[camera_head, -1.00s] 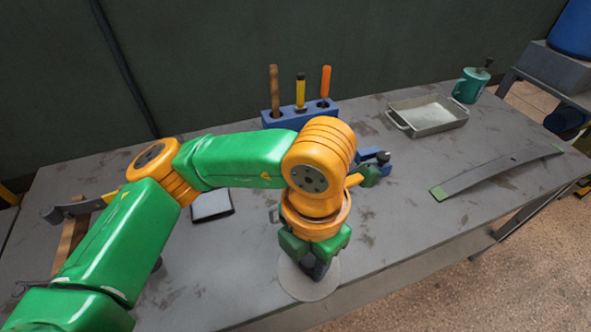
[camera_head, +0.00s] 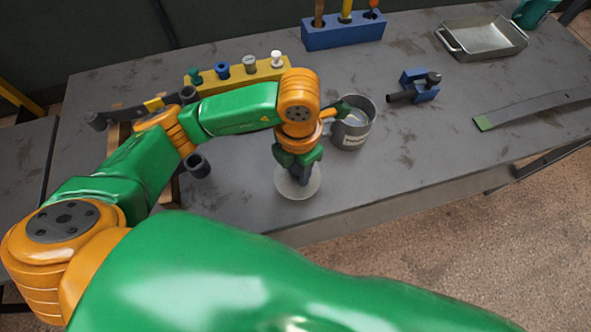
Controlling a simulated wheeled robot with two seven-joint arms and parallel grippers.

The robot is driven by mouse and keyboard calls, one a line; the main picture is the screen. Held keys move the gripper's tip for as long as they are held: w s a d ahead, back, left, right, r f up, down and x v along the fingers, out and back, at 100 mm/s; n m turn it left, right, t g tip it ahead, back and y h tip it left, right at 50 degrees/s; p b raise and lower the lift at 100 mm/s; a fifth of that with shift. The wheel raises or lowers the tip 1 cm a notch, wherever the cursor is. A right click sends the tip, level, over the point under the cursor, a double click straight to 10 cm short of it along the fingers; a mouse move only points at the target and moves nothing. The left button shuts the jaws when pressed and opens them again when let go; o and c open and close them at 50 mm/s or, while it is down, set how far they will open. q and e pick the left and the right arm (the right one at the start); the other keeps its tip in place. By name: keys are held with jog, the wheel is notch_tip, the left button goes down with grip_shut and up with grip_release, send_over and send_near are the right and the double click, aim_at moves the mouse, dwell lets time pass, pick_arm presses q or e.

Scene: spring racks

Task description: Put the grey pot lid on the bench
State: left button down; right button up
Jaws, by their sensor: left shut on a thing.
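The grey pot lid (camera_head: 283,187) is a flat, pale round disc near the bench's front edge. My left gripper (camera_head: 301,174) points down from above and is shut on the middle of the lid, covering its knob. The lid looks about level. I cannot tell whether it touches the bench (camera_head: 420,150) or hangs just above it. My right gripper is not in view.
A grey pot (camera_head: 353,125) with a label stands right of my gripper. A yellow rack (camera_head: 235,75) with several coloured pegs and a blue tool block (camera_head: 343,32) are behind. A blue clamp-like tool (camera_head: 420,85), metal tray (camera_head: 482,40) and grey strip (camera_head: 535,108) lie to the right.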

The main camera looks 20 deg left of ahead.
aim_at(296, 175)
pick_arm(q)
jog(key=f, duration=0.2)
jog(key=f+p, duration=0.1)
jog(key=shift+w+a+f, duration=0.2)
jog(key=shift+a+f, duration=0.05)
jog(key=shift+f, duration=0.15)
jog(key=shift+f, duration=0.15)
jog(key=c, duration=0.9)
grip_release()
jog(key=shift+f, duration=0.1)
jog(key=o, duration=0.4)
jog(key=shift+o, duration=0.2)
jog(key=shift+r, duration=0.2)
notch_tip(296, 175, up, 12)
jog(key=shift+r, duration=0.1)
